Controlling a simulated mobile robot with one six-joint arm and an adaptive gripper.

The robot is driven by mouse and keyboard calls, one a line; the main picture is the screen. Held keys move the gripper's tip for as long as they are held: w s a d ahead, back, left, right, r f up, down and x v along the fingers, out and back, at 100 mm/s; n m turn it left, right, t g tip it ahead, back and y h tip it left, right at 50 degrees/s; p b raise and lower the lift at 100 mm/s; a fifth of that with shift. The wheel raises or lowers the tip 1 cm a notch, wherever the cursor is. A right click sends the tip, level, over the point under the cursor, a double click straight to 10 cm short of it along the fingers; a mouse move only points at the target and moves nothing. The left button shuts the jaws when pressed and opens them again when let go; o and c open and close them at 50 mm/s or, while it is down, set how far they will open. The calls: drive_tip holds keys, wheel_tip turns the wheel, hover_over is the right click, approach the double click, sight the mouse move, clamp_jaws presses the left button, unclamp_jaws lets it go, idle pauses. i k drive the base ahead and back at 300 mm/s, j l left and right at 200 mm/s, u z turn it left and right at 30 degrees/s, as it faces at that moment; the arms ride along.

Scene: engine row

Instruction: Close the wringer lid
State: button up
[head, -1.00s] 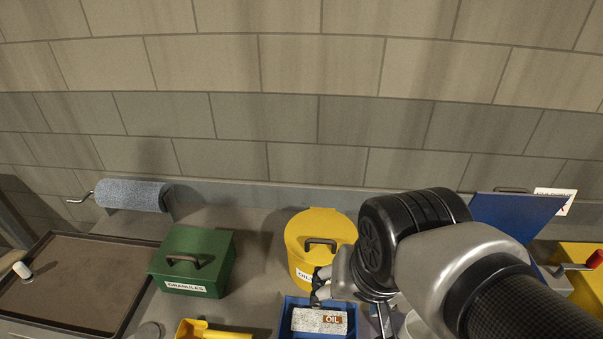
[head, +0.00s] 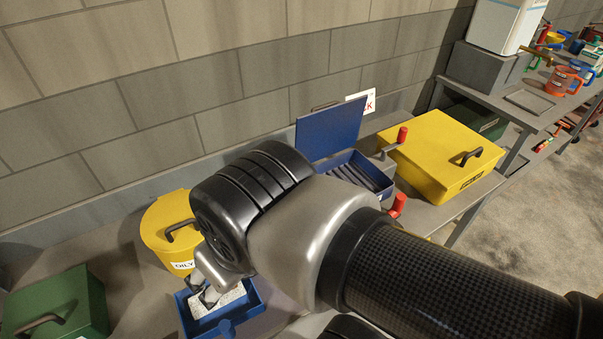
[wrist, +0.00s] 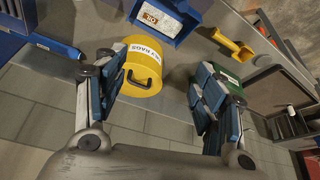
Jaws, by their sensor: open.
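The wringer is a blue box (head: 368,176) with dark ribbed parts inside, right of centre in the head view. Its flat blue lid (head: 333,128) stands open, raised at the back on the wall side. Cranks with red grips (head: 402,135) are at its right. My gripper (wrist: 155,68) is open and empty, with its two blue-padded fingers spread in the wrist view. In the head view my arm covers the wringer's front left and most of my gripper. My gripper is left of the wringer, above the blue tray.
A yellow oily rags bin (head: 168,225) and green box (head: 58,305) stand at the left. A yellow lidded box (head: 440,150) stands right of the wringer. The wall runs behind.

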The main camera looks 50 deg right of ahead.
sight(333, 127)
drive_tip(key=z, duration=1.9)
